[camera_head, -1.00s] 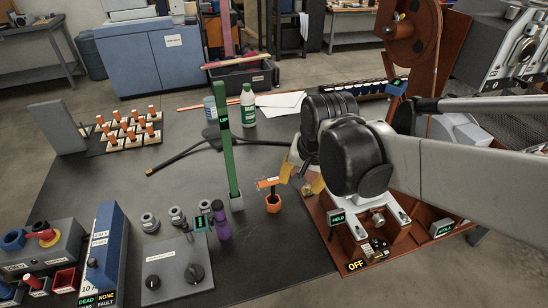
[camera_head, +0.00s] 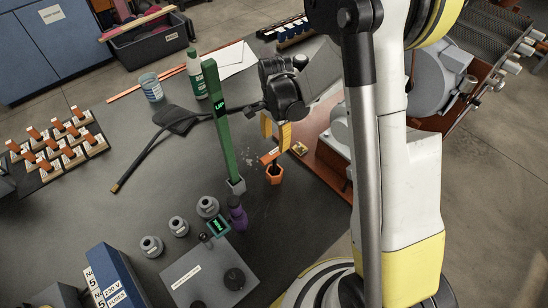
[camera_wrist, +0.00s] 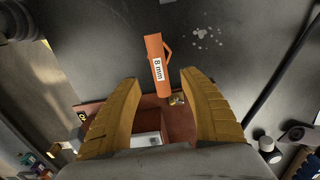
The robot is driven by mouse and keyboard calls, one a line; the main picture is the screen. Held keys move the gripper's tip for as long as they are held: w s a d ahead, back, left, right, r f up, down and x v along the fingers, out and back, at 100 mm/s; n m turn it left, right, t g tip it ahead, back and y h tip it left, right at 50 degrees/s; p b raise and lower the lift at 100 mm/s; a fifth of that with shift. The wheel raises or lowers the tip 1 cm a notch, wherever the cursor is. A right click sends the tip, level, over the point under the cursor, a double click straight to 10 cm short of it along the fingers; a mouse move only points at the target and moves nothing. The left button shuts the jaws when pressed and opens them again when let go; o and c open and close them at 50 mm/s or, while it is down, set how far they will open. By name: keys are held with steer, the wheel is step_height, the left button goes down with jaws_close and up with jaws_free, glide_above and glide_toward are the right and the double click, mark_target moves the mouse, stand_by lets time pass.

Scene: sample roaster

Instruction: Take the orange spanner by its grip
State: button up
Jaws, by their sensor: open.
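In the wrist view my gripper (camera_wrist: 159,78) has a finger on each side of the spanner's lower end in the picture, with gaps to both. I cannot tell how far below the fingertips the spanner is.
The green post (camera_head: 217,120) marked "UP" stands close left of the spanner. A purple bottle (camera_head: 238,216) and a grey control box (camera_head: 210,275) are nearer. A red-brown base (camera_head: 320,145) lies to the right. Bare table (camera_head: 165,185) is left.

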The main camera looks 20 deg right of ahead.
mark_target(275, 151)
steer(key=shift+s+a+f+b, duration=0.1)
steer(key=shift+f+b, duration=0.55)
steer(key=shift+f, duration=0.85)
steer(key=shift+s+a+f+b, duration=0.1)
steer(key=shift+f+b, duration=0.55)
steer(key=shift+f, duration=0.8)
steer(key=shift+w+f+b, duration=0.1)
steer(key=shift+f+b, duration=0.15)
steer(key=shift+b, duration=0.1)
jaws_close()
